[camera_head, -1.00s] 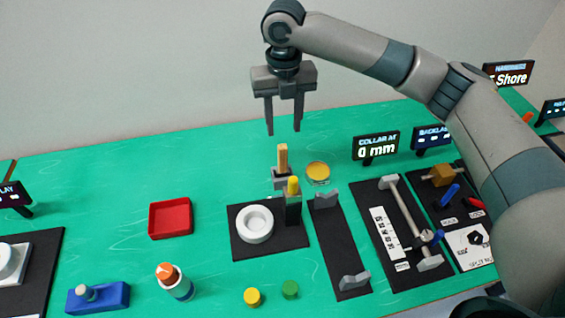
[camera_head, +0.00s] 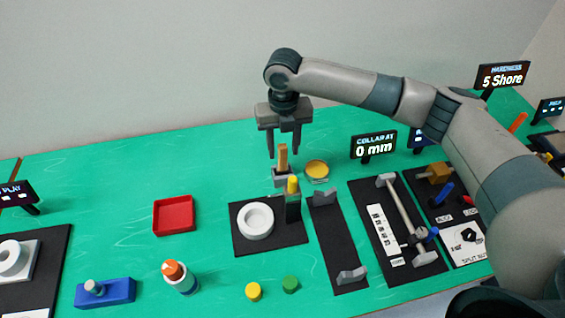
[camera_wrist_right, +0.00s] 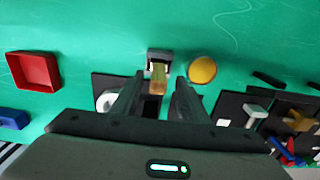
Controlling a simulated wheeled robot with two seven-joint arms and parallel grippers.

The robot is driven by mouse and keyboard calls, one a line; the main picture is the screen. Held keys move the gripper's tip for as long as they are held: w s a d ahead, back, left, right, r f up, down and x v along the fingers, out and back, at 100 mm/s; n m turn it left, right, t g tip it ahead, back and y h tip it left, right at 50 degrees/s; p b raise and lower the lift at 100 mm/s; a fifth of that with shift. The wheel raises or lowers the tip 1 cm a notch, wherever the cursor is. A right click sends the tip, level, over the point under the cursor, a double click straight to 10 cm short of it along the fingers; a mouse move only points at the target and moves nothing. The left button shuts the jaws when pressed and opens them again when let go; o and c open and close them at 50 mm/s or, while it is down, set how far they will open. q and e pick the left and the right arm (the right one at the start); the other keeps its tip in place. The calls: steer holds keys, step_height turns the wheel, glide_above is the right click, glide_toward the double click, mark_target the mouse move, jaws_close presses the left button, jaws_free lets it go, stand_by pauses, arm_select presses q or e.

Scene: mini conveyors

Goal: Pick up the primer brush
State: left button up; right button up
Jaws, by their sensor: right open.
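The primer brush, seen as an upright wooden handle (camera_head: 283,158), stands in a small grey holder (camera_head: 281,178) beside a dish of amber liquid (camera_head: 317,169). Its lower end is hidden in the holder. In the right wrist view the handle (camera_wrist_right: 158,82) shows between the fingers, with the dish (camera_wrist_right: 202,70) to its right. My right gripper (camera_head: 284,154) is open and points down, its fingertips around the top of the handle in the head view. I cannot tell whether a finger touches it. My left gripper is not in view.
A yellow-topped black block (camera_head: 293,204) stands just in front of the holder, on a black plate with a white ring (camera_head: 256,221). A red tray (camera_head: 174,216) lies to the left. A black board with grey brackets (camera_head: 336,240) lies to the right. Green table between tray and plate is clear.

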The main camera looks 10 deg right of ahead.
mark_target(283, 159)
steer(key=shift+a+f+p, duration=0.1)
steer(key=shift+f+p, duration=0.4)
steer(key=shift+f, duration=0.05)
step_height(283, 159, down, 3)
steer(key=shift+p, duration=0.8)
steer(key=shift+f, duration=0.5)
jaws_close()
